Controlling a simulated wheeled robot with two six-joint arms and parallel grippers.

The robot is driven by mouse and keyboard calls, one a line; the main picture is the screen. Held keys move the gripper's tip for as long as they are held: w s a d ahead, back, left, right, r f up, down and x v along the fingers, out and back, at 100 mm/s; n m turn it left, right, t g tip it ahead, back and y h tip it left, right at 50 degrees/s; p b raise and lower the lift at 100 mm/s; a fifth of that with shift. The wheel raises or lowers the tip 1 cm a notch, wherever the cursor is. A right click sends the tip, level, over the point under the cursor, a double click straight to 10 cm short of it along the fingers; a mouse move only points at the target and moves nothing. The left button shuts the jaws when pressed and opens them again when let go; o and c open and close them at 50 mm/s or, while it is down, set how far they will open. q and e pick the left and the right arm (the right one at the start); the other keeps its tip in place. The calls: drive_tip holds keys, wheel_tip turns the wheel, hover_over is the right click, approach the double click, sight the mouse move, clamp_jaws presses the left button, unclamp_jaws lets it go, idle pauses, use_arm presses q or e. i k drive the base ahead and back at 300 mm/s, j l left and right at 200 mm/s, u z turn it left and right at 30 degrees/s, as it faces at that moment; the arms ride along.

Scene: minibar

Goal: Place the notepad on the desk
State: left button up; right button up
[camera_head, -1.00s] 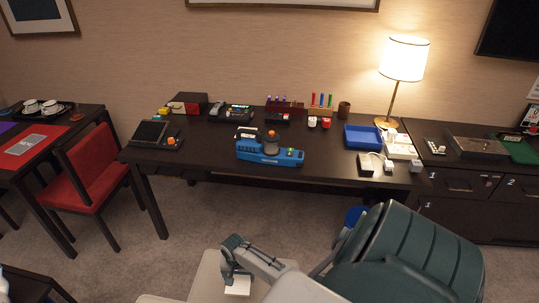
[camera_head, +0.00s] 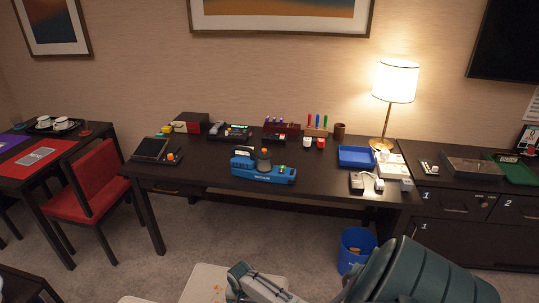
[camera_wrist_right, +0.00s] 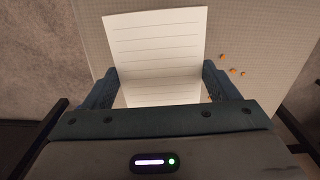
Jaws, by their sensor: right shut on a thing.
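The notepad (camera_wrist_right: 155,38) is a white lined sheet or pad in the right wrist view. My right gripper (camera_wrist_right: 162,72) is shut on it, with a dark finger at each side. In the head view my right arm comes in from the lower right, and the notepad is not visible there. The dark desk (camera_head: 215,180) stands ahead against the wall, beyond and above my right arm in the picture. My left gripper is not in view.
A blue device (camera_head: 264,170), a blue tray (camera_head: 356,157), a white power strip (camera_head: 357,184) and a lamp (camera_head: 396,82) stand on the desk. Bare top lies left of the blue device and between it and the power strip. A blue bin (camera_head: 355,248) stands on the floor.

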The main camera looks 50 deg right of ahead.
sight(321, 182)
drive_tip(key=k+l, duration=0.1)
drive_tip(key=l, duration=0.35)
drive_tip(key=k+l+z, duration=0.15)
drive_tip(key=l, duration=0.8)
drive_tip(key=k+z, duration=0.05)
